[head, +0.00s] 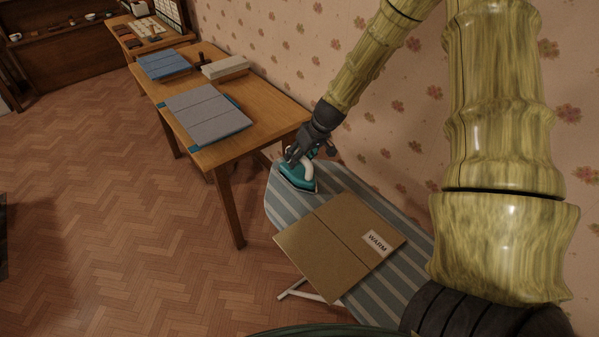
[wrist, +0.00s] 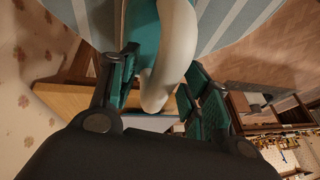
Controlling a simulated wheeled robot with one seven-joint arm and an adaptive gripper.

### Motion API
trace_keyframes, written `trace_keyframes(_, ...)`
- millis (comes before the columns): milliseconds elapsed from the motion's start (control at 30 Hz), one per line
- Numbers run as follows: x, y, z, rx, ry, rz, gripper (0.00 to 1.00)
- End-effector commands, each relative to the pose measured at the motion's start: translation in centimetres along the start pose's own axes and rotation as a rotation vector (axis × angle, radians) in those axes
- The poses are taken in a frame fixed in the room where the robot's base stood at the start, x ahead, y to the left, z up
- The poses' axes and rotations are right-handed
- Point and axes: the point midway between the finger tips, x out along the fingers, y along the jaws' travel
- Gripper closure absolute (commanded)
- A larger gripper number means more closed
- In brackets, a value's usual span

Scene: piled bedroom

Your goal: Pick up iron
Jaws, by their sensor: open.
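The iron (head: 297,179) is teal with a white handle and stands on the far end of a striped ironing board (head: 278,212) in the head view. My gripper (head: 301,157) is at the iron, reaching down from above. In the wrist view the iron's white handle (wrist: 176,50) lies between my two open fingers (wrist: 160,88), with teal pads on either side. I cannot tell whether either finger touches the handle. Part of the iron is hidden by my gripper in the head view.
A brown folded board labelled WARM (head: 335,240) lies on the ironing board, near the iron. A wooden table (head: 262,137) stands to the left with a grey folded piece (head: 207,112), a blue one (head: 163,65) and a pale block (head: 225,67). The patterned wall (head: 300,45) is close behind. Floor at left is clear.

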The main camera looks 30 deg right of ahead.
Motion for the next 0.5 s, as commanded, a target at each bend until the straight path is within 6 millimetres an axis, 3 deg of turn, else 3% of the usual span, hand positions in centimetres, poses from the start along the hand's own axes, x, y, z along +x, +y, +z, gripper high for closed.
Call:
trace_keyframes(67,-0.01,-0.01,0.00,0.000,0.000,0.000,0.52)
trace_keyframes(333,-0.03,0.01,0.01,0.000,0.000,0.000,1.00)
trace_keyframes(500,-0.04,0.04,0.02,0.000,0.000,0.001,1.00)
